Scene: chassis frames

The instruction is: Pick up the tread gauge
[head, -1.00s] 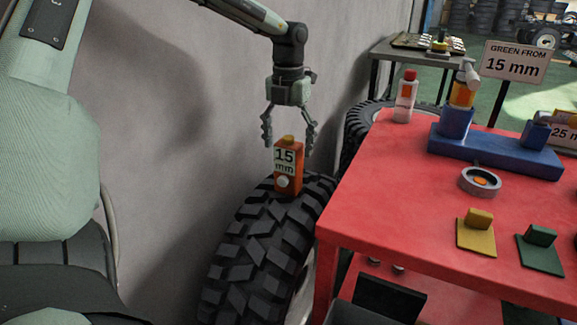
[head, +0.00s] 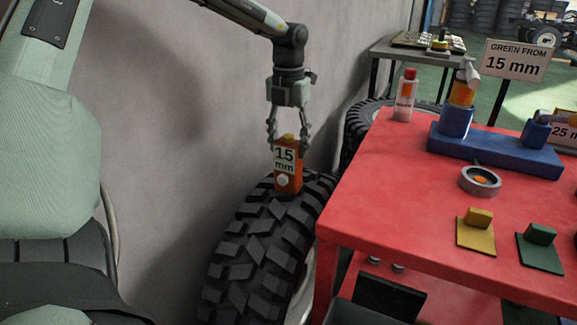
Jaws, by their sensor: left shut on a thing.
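The tread gauge (head: 288,172) is a small orange box with a white label reading "15 mm" and a pale round knob on its front. It stands upright on top of a black knobbly tyre (head: 262,245) beside the wall. My left gripper (head: 288,142) points straight down over it and is shut on its upper part, one finger at each side. The gauge still appears to rest on the tread. My right gripper does not show in the head view.
A red table (head: 385,205) stands right of the tyre, holding a blue holder block (head: 495,150), a white bottle (head: 404,97), a grey ring (head: 480,181), a yellow plate (head: 475,238) and a green plate (head: 540,255). A sign (head: 514,61) reads "GREEN FROM 15 mm".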

